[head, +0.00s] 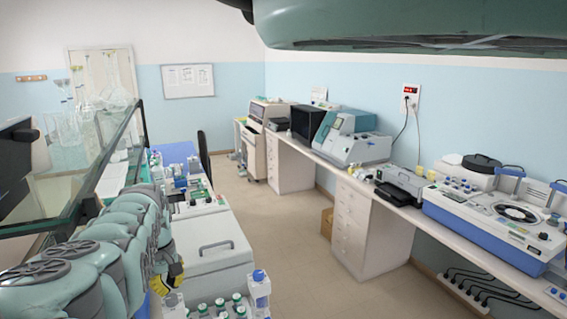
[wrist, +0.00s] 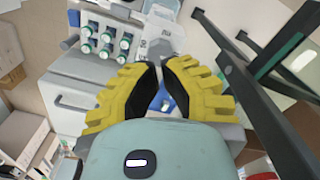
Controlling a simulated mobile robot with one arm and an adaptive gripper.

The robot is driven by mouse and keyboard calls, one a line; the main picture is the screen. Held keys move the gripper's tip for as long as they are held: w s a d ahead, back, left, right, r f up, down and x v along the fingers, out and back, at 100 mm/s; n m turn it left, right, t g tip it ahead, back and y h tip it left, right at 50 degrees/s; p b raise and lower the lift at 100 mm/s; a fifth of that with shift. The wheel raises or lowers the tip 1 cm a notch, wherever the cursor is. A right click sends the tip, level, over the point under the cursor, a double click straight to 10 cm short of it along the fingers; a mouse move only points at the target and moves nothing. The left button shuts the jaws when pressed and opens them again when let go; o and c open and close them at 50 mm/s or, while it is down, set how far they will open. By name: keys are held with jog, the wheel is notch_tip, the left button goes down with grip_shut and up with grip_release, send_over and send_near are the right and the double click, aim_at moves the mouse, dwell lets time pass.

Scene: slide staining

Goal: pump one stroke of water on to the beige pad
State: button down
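My gripper (wrist: 160,66) has yellow ribbed fingers with black inner faces. In the wrist view a narrow gap shows between the fingertips, with nothing held. In the head view the gripper (head: 168,280) is low at the left, partly hidden by my arm. A clear bottle with a blue top (head: 260,287) stands to its right at the bottom edge, apart from the gripper; it may be the water pump. A blue item (wrist: 166,99) shows through the gap between the fingers; I cannot tell what it is. I cannot make out the beige pad in either view.
Several green-capped bottles (wrist: 105,38) stand in a rack beside the fingers in the wrist view. A grey lidded box (head: 208,250) is on the bench. A glass shelf with a dark frame (head: 112,160) rises close by my arm. The floor aisle (head: 275,220) is clear.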

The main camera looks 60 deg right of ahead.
aim_at(171, 298)
jog(key=shift+f, duration=0.15)
dwell(0.3)
jog(key=shift+f+b, duration=1.95)
jog(key=shift+b, duration=0.05)
jog(key=shift+f, duration=0.1)
jog(key=shift+r+p, duration=1.8)
jog(key=shift+r, duration=0.4)
jog(key=shift+r+p, duration=1.8)
jog(key=shift+r, duration=0.7)
